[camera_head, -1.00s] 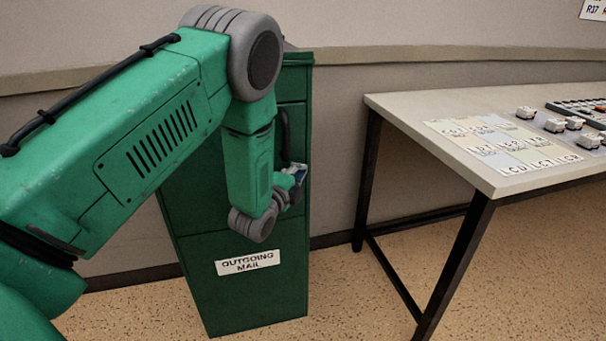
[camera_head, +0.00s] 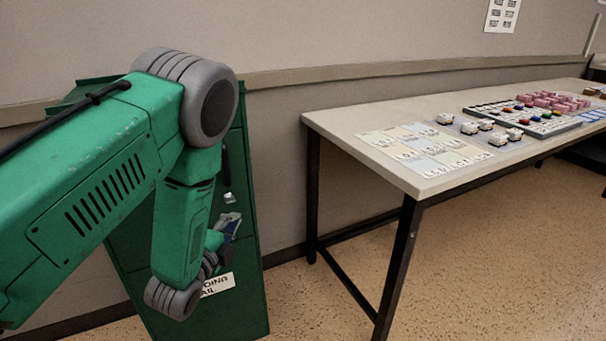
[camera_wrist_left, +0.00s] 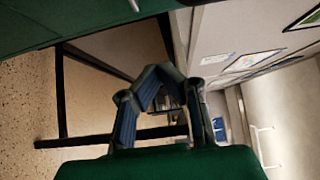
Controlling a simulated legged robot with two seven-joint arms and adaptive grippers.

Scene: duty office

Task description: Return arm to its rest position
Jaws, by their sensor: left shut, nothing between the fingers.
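My green left arm comes in from the left in the head view and bends down at a grey joint. My left gripper (camera_head: 230,224) is small and partly hidden behind the forearm, in front of the green outgoing mail cabinet (camera_head: 250,290). The arm covers part of the cabinet's label (camera_head: 218,284). In the left wrist view my left gripper (camera_wrist_left: 160,76) is shut, with its fingertips close together and nothing held. My right gripper is not in view.
A table (camera_head: 345,124) with dark legs stands to the right. It bears letter cards (camera_head: 425,148), white switch-like pieces (camera_head: 478,127) and a tray (camera_head: 530,119) with colored blocks. Speckled floor lies open between cabinet and table. A posted sheet (camera_head: 502,15) hangs on the wall.

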